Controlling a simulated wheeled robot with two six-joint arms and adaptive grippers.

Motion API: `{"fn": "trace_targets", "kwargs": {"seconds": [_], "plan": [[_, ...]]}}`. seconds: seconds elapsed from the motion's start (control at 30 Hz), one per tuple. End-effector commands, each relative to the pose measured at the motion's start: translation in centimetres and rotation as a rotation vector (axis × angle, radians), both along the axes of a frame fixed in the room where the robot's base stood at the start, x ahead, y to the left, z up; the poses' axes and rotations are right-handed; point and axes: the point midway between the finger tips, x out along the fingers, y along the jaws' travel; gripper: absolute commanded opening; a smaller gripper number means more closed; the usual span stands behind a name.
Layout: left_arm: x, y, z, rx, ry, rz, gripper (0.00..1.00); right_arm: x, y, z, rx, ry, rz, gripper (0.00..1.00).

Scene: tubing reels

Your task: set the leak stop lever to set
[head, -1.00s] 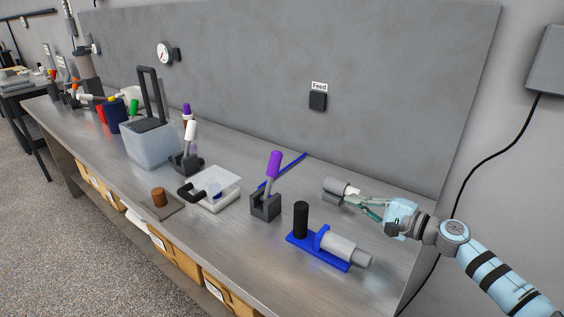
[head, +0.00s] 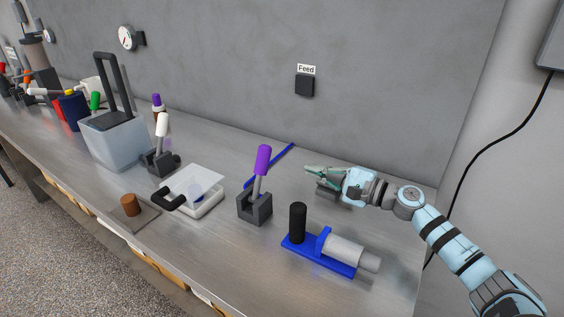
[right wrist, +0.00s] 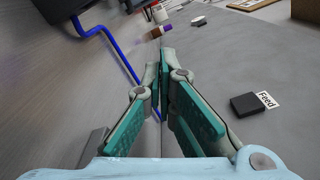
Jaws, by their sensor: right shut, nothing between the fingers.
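Two upright levers stand on grey bases on the bench: one with a purple handle (head: 263,160) at the middle, one with a white handle (head: 162,125) further left. No readable label shows which lever is the leak stop. My right gripper (head: 308,170) is shut and empty, right of the purple-handled lever and apart from it, near the back wall. It also shows shut in the right wrist view (right wrist: 164,75). My left gripper is out of view.
A blue base (head: 303,250) with a black post and grey cylinder stands front right. A blue rod (head: 279,158) lies behind the purple-handled lever. A white tray (head: 208,207) and a clear bin (head: 112,145) stand left. A black Feed block (head: 304,85) is on the wall.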

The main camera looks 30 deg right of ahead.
Motion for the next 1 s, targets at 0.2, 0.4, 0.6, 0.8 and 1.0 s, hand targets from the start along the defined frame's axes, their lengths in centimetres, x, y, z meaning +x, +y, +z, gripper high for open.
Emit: {"fn": "trace_targets", "kwargs": {"seconds": [0.2, 0.4, 0.6, 0.8, 1.0], "plan": [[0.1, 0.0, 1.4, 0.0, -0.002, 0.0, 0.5, 4.3, 2.6, 0.4, 0.011, -0.001, 0.003, 0.0], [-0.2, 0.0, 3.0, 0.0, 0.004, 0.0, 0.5, 5.6, 5.2, 1.2, 0.002, 0.002, 0.005, 0.0], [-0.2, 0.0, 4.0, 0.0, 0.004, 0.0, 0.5, 5.1, 6.9, 1.7, 0.002, 0.003, 0.003, 0.0], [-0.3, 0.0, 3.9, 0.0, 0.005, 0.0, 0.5, 5.1, 7.1, 1.6, 0.001, 0.002, 0.002, 0.0], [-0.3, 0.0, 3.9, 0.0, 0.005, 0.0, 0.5, 5.1, 7.0, 1.6, -0.002, 0.001, 0.002, 0.0]]}}
